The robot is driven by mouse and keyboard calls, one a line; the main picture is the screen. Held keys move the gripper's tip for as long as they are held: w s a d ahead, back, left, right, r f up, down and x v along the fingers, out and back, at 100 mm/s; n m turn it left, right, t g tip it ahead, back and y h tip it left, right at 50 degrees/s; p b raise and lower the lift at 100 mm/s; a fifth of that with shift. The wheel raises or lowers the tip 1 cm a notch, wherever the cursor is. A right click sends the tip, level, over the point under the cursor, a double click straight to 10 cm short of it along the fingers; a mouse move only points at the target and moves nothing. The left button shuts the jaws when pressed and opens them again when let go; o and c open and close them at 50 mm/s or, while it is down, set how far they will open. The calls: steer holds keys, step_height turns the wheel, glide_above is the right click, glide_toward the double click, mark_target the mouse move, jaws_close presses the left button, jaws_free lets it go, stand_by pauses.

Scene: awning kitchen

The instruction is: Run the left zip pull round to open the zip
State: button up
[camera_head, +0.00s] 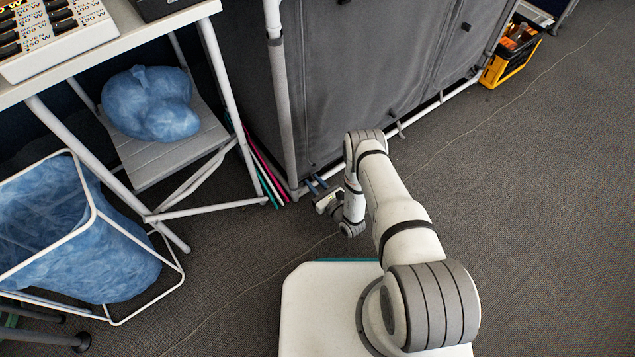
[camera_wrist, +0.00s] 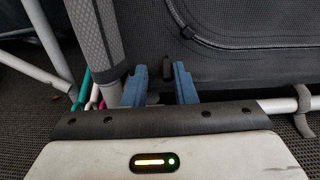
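The grey fabric front of a framed wardrobe (camera_head: 345,75) stands ahead, and its fabric panel also fills the upper wrist view (camera_wrist: 240,70). A curved zip line (camera_wrist: 205,42) runs down and then right across it. I cannot tell whether either finger touches the tab. In the head view my gripper (camera_head: 317,185) is low by the left post; the tab is hidden there.
A white frame post (camera_head: 282,100) stands just left of my gripper, with a bottom rail (camera_head: 435,102) to the right. A blue-lined basket (camera_head: 75,230) is at left. Carpet (camera_head: 540,200) at right is clear.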

steer(key=shift+o, duration=0.7)
steer(key=shift+d, duration=0.2)
steer(key=p+v, duration=0.2)
steer(key=v, duration=0.5)
steer(key=shift+s+d+p, duration=0.2)
steer(key=shift+s+p, duration=0.1)
steer(key=shift+s, duration=0.05)
